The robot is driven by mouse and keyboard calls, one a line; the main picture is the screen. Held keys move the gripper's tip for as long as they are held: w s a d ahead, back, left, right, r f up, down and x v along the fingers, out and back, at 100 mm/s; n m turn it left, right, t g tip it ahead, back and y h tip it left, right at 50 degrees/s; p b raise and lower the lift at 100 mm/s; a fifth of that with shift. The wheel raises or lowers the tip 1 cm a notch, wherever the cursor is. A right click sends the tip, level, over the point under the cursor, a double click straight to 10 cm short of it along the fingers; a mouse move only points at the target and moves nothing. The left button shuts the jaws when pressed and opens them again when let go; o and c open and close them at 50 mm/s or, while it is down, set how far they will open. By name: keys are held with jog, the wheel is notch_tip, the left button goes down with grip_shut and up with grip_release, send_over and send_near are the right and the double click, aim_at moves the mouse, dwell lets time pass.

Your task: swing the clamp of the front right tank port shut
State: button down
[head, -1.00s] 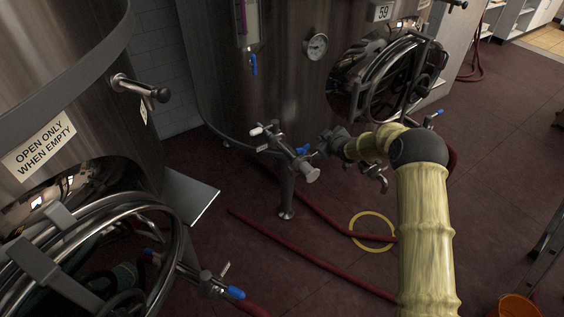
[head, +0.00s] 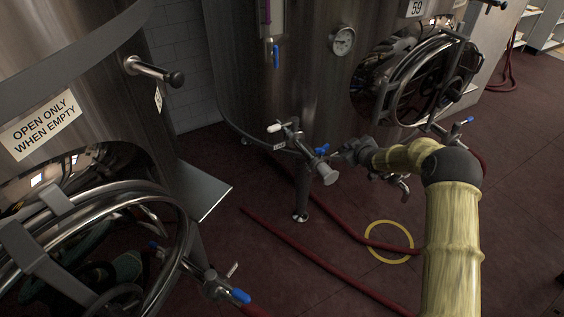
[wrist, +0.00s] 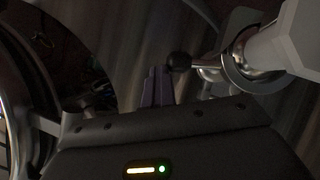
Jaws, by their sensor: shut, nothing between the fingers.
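A steel port (head: 327,174) sticks out low on the front of the large tank (head: 300,90) marked 59, in the head view. My gripper (head: 345,155) is just right of this port, small and partly hidden by its own wrist. In the wrist view my gripper's dark fingers (wrist: 157,88) are together and empty. A black ball knob (wrist: 180,62) is at their right, very close; I cannot tell if they touch. A bright metal ring and pipe end (wrist: 245,65) lie beyond the knob. The clamp's exact angle is too small and dark to tell.
A round hatch (head: 425,85) is above right. Red hoses (head: 310,250) and a yellow ring (head: 388,259) lie on the floor. Another tank (head: 65,90) with a hatch stands at left.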

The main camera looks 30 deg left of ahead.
jog(key=shift+s+f, duration=0.1)
jog(key=shift+f, duration=0.05)
jog(key=s+d+r+p, duration=0.1)
jog(key=s+d+r, duration=0.3)
jog(key=d+r, duration=0.3)
notch_tip(320, 180, up, 2)
jog(key=shift+s+d+r+p, duration=0.25)
jog(key=shift+s+d+p, duration=0.05)
jog(key=shift+d, duration=0.1)
jog(key=s+d+r+m+g+h+p, duration=0.1)
jog(key=s+d+r+m+h+p, duration=0.2)
jog(key=s+d+r, duration=0.35)
jog(key=s+d+r+m+g+h+p, duration=0.2)
jog(key=s+d+r+m+h+p, duration=0.15)
jog(key=s+d, duration=0.55)
jog(key=s+d+r+m+g+p, duration=0.1)
jog(key=s+d+m, duration=0.1)
jog(key=s, duration=0.5)
jog(key=s+d+r+m+g+h+p, duration=0.1)
jog(key=s+d+r+m, duration=0.1)
jog(key=s, duration=0.5)
jog(key=s+d+r+m+g+p, duration=0.1)
jog(key=s+d+r+m+p, duration=0.1)
jog(key=s, duration=0.5)
jog(key=shift+s+d+m+g, duration=0.15)
jog(key=shift+d+m+g, duration=0.15)
jog(key=shift+d+m, duration=0.6)
